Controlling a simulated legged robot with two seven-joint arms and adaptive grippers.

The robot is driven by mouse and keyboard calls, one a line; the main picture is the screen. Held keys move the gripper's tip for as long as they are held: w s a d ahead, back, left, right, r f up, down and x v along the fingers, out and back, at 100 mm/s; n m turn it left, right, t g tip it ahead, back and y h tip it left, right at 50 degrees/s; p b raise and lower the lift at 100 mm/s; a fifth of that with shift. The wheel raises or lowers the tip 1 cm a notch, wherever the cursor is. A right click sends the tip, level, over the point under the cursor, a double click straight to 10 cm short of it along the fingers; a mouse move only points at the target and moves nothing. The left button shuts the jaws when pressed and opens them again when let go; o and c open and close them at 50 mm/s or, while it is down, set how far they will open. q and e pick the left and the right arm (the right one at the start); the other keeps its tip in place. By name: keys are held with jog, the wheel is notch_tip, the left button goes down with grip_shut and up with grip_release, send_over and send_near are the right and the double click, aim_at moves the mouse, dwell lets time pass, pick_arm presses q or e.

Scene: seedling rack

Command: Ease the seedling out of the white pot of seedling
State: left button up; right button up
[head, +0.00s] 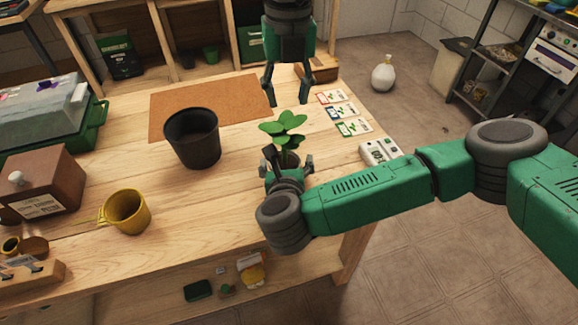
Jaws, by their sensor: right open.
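The seedling (284,125) shows as a cluster of round green leaves near the right part of the wooden table. My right gripper (287,160) is low at the near side of the seedling, its fingers apart on either side below the leaves. The white pot cannot be made out; the gripper and leaves cover that spot. Whether the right fingers touch anything is hidden. My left gripper (287,99) points down just beyond and above the leaves, with its fingers spread and nothing seen between them.
A black pot (192,138) stands left of the seedling, by a brown mat (205,104). A yellow mug (126,211) is at the near left. Seed cards (342,111) and a small white device (380,152) lie to the right. The tabletop between mug and seedling is clear.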

aim_at(286, 160)
jog(key=shift+a, duration=0.7)
jog(key=c, duration=0.4)
jog(key=shift+d, duration=0.45)
jog(key=c, duration=1.2)
jog(key=shift+d, duration=0.35)
jog(key=shift+c, duration=0.2)
jog(key=shift+a, duration=0.55)
pick_arm(q)
jog(key=f+n, duration=0.1)
jog(key=a+f+n, duration=0.1)
jog(key=f+n, duration=0.1)
jog(key=shift+w, duration=0.1)
pick_arm(e)
jog(key=shift+a, duration=0.1)
pick_arm(q)
jog(key=f, duration=0.9)
jog(key=shift+d+f, duration=0.25)
jog(key=shift+d, duration=0.15)
pick_arm(e)
jog(key=shift+d+f, duration=0.1)
jog(key=shift+d, duration=0.35)
pick_arm(q)
jog(key=shift+a+f, duration=0.3)
jog(key=shift+f, duration=0.4)
pick_arm(e)
jog(key=shift+a, duration=0.25)
